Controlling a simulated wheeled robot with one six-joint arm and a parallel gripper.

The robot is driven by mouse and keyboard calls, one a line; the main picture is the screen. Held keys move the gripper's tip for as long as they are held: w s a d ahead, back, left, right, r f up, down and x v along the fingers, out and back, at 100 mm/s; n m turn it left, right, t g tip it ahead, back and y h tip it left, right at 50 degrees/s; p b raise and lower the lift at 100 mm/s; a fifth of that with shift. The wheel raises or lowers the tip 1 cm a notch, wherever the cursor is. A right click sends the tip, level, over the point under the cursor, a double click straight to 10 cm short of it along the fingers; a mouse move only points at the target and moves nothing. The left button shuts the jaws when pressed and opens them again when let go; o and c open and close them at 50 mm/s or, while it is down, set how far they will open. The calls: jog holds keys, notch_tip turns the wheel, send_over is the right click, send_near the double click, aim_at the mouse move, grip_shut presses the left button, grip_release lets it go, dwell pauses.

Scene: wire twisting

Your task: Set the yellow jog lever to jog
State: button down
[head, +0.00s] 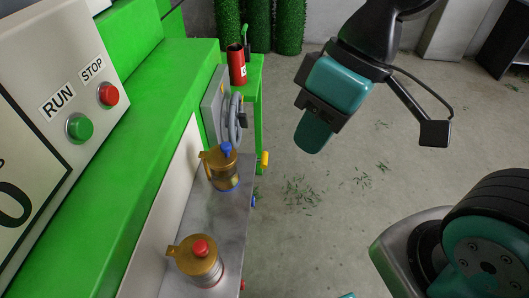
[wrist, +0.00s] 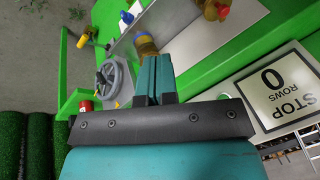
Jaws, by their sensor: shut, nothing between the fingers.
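The yellow jog lever (head: 265,159) is a small yellow handle beside the green stand at the far end of the metal shelf. In the wrist view a yellow grip (wrist: 83,40) on a dark rod shows at upper left. I cannot read its setting. My gripper (head: 311,142) hangs in the air to the right of the lever, apart from it. In the wrist view its fingers (wrist: 152,72) are together with nothing between them.
A brass cup with a blue cap (head: 222,170) and one with a red cap (head: 198,262) stand on the metal shelf (head: 190,220). Behind are a grey handwheel (head: 234,122) and a red can (head: 237,66). Open floor (head: 320,210) lies right of the machine.

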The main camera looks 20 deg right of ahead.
jog(key=w+d+f+n+t+y+b, duration=0.1)
jog(key=w+d+f+n+b, duration=0.2)
jog(key=w+f+b, duration=0.4)
jog(key=w+d+f+n+t+y+b, duration=0.1)
jog(key=w+d+f+n+b, duration=0.2)
jog(key=w+f, duration=1.6)
jog(key=w+d+b, duration=0.3)
jog(key=w+b, duration=0.1)
jog(key=shift+d+t+b, duration=0.2)
jog(key=shift+t+b, duration=0.1)
jog(key=shift+b, duration=0.1)
send_over(267, 152)
jog(key=s+a, duration=0.1)
jog(key=s, duration=0.1)
jog(key=f, duration=0.8)
jog(key=shift+s+a+b, duration=0.2)
jog(key=shift+b, duration=0.15)
jog(key=f, duration=0.3)
jog(key=shift+d+f, duration=0.2)
jog(key=shift+f, duration=0.45)
jog(key=shift+d, duration=0.15)
